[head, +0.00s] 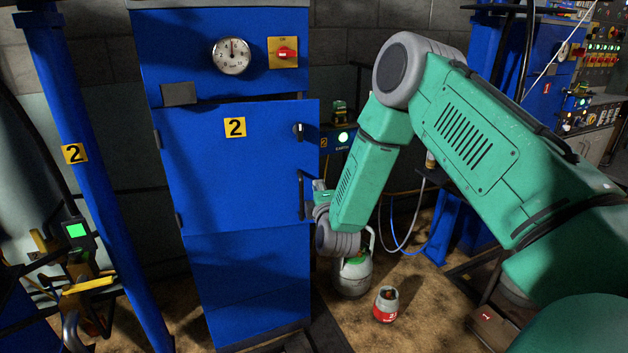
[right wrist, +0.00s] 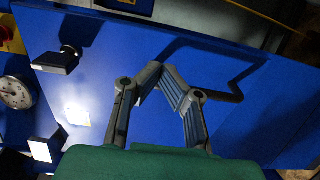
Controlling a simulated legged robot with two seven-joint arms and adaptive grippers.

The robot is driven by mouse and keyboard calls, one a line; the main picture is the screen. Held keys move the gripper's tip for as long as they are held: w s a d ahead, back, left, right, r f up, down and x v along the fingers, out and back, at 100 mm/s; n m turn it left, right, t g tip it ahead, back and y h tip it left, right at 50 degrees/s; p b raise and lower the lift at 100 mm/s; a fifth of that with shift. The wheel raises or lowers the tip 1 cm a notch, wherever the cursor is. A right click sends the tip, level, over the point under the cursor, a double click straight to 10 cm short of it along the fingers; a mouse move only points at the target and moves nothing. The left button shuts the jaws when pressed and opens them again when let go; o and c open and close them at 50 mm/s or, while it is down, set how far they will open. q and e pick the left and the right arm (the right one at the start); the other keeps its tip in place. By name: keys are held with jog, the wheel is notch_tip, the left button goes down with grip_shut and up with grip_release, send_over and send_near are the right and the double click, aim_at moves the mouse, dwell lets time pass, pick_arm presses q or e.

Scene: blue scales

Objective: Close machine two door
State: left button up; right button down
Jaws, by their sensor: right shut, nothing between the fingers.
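The machine two door (head: 235,170) is a blue panel with a yellow "2" label, a dark knob (head: 299,131) and a dark bar handle (head: 301,195) near its right edge. It looks nearly flush with the cabinet; I cannot tell whether it is fully shut. My right gripper (head: 322,188) is beside the door's right edge, near the handle, partly hidden by my arm. In the right wrist view the gripper (right wrist: 158,78) is shut and empty in front of the blue door (right wrist: 125,45), with the handle (right wrist: 228,96) beside it. Contact is unclear. My left gripper is out of view.
The cabinet (head: 245,285) carries a gauge (head: 232,56) and a red switch (head: 286,54) above the door. A blue post (head: 80,170) stands at left. A grey-white canister (head: 353,276) and a small red-and-white canister (head: 386,305) stand on the floor at right.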

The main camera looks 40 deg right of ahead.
aim_at(312, 172)
jog(key=b+x, duration=0.1)
jog(key=x, duration=0.5)
jog(key=shift+s+f, duration=0.1)
jog(key=shift+w+d+f, duration=0.1)
jog(key=shift+w+d, duration=0.3)
jog(key=shift+d, duration=0.1)
jog(key=shift+a+r, duration=0.2)
jog(key=shift+a, duration=0.1)
jog(key=shift+w+d, duration=0.1)
jog(key=shift+w, duration=0.15)
jog(key=w+d+n+t+y+b, duration=0.2)
jog(key=w+d+n+y+b, duration=0.1)
jog(key=w, duration=0.6)
jog(key=shift+d+r+y+b, duration=0.2)
jog(key=shift+d+y+b, duration=0.6)
jog(key=shift+b, duration=0.2)
jog(key=shift+w+d, duration=0.1)
jog(key=shift+w, duration=0.05)
